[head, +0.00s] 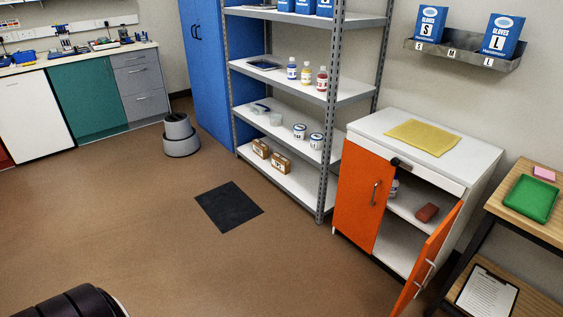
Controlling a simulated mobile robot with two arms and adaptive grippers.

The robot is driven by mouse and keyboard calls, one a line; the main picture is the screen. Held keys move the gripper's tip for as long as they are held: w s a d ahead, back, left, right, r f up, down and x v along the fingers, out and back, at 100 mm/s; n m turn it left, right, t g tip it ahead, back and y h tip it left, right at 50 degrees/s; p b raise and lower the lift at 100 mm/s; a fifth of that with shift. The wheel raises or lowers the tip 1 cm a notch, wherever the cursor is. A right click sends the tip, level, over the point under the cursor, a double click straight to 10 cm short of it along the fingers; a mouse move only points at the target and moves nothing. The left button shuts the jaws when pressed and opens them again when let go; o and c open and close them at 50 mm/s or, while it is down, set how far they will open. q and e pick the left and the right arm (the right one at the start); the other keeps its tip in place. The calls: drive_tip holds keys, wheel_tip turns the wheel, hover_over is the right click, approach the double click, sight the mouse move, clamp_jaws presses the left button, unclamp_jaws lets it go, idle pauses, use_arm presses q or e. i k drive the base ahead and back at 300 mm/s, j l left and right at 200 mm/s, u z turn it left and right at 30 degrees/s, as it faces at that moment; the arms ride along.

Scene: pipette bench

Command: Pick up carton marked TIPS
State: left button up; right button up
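Two small brown cartons with white labels stand side by side on the bottom shelf of the grey metal rack. One carton (261,148) is at the left and the other carton (281,163) is just to its right. The lettering on both labels is too small to read, so I cannot tell which is marked TIPS. Neither of my grippers is in view.
The rack's bottom shelf (310,190) has bare room right of the cartons. A dark mat (229,206) lies on open floor before it. A grey step stool (181,136) stands left. An orange cabinet door (428,262) hangs open at the right.

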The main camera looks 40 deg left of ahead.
sight(283, 164)
drive_tip(key=i+j, duration=0.25)
drive_tip(key=j, duration=0.15)
drive_tip(key=i+j, duration=0.25)
drive_tip(key=j, duration=0.15)
drive_tip(key=i+j+z, duration=0.1)
drive_tip(key=i+j, duration=0.4)
drive_tip(key=j, duration=0.35)
drive_tip(key=i+j, duration=0.25)
drive_tip(key=j, duration=0.15)
drive_tip(key=i+z, duration=0.05)
